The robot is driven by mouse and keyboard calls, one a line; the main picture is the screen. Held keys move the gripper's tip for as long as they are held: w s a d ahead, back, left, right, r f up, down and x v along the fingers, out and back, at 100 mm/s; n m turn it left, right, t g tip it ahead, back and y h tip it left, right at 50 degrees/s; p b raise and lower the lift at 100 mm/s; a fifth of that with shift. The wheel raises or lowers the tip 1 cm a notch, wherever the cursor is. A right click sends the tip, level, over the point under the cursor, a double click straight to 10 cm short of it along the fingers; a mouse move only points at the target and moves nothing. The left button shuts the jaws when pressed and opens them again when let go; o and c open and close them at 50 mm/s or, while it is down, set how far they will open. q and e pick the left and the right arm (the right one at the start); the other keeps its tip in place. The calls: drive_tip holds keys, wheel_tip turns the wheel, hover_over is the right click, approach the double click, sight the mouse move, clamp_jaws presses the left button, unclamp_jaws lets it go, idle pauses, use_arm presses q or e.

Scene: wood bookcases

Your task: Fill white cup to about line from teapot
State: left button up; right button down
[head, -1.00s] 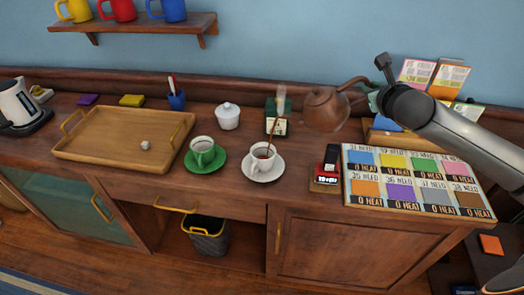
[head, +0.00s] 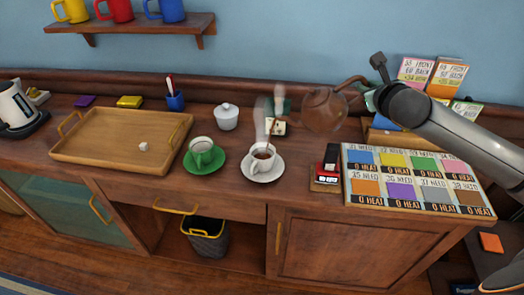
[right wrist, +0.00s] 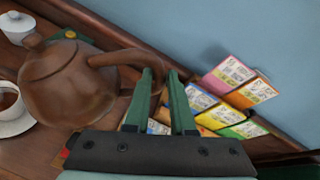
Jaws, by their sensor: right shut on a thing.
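The white cup (head: 256,160) stands upright on a white saucer (head: 268,178) near the front of the wooden top, with dark reddish tea in it and steam above. Any fill line is too small to make out. The brown teapot (head: 324,112) is held above the top, right of and behind the cup, and no stream shows from its spout. My right gripper (head: 369,98) is shut on the teapot's handle; in the right wrist view its green fingers (right wrist: 160,98) are at the handle (right wrist: 132,58). The cup shows partly at that view's left edge (right wrist: 12,124). My left gripper is out of view.
A green cup (head: 203,158) on a green saucer stands left of the white cup. A red-and-black stamp (head: 328,170) and card board (head: 415,180) lie right; a wooden tray (head: 100,150) lies left.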

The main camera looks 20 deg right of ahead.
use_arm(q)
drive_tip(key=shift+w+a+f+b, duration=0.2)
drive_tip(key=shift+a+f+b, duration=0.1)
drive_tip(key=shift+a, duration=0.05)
use_arm(e)
drive_tip(key=shift+w+a+r, duration=0.15)
drive_tip(key=shift+a+r, duration=0.05)
drive_tip(key=shift+a, duration=0.15)
idle(0.6)
